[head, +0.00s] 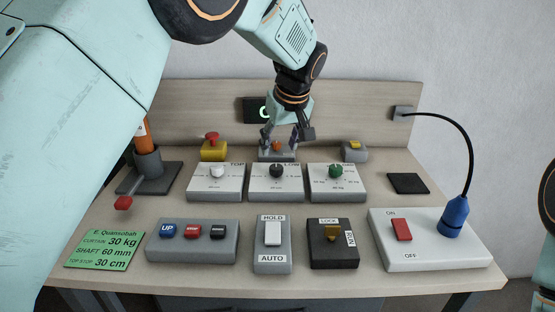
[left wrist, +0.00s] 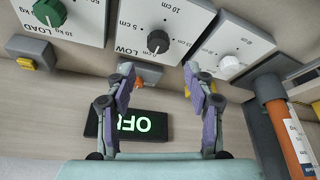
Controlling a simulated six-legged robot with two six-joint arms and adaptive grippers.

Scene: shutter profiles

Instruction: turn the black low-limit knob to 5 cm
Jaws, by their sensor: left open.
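The black low-limit knob (head: 277,170) sits on the middle grey box (head: 262,184) marked LOW. In the left wrist view the knob (left wrist: 158,41) shows upside down with a printed scale around it, including 5 cm and 10 cm. A small light mark shows on the knob, but I cannot tell its setting for sure. My left gripper (head: 287,137) is open and empty, behind the knob box near the back panel. In the left wrist view its two fingers (left wrist: 160,84) are apart, with the knob beyond the gap. My right gripper is not in view.
A white knob (head: 217,170) and a green knob (head: 336,171) flank the black one. Behind stand a red mushroom button (head: 212,139), a small orange part (head: 276,146) and a lit display (left wrist: 142,125). Switch boxes and a lamp (head: 453,215) stand in front and right.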

